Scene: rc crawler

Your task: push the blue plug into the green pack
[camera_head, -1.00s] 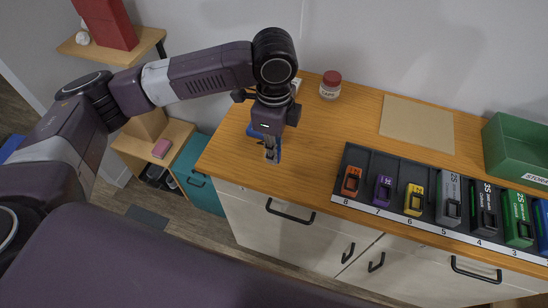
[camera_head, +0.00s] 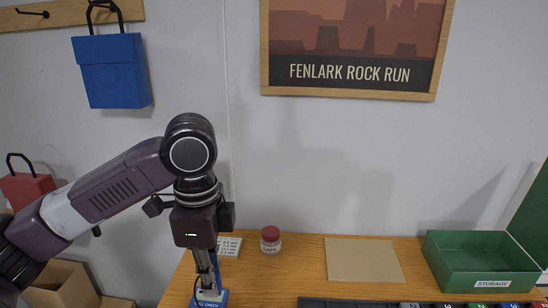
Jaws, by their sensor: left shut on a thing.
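My left gripper (camera_head: 207,270) points down over the left part of the wooden counter. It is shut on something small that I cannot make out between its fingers. A blue piece with white lettering ending in "CHECK" (camera_head: 212,299) is right at the fingertips, cut by the bottom edge; I cannot tell whether the gripper touches it. The blue plug cannot be picked out for sure. Only a thin top sliver of a green pack (camera_head: 478,305) shows at the bottom edge, in the dark rack (camera_head: 345,303). My right gripper is not in view.
A red-lidded jar (camera_head: 270,240) and a white label card (camera_head: 229,246) stand behind the gripper. A tan mat (camera_head: 363,260) lies bare mid-counter. A green storage bin (camera_head: 492,283) is at the right. A blue bag (camera_head: 112,72) hangs on the wall.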

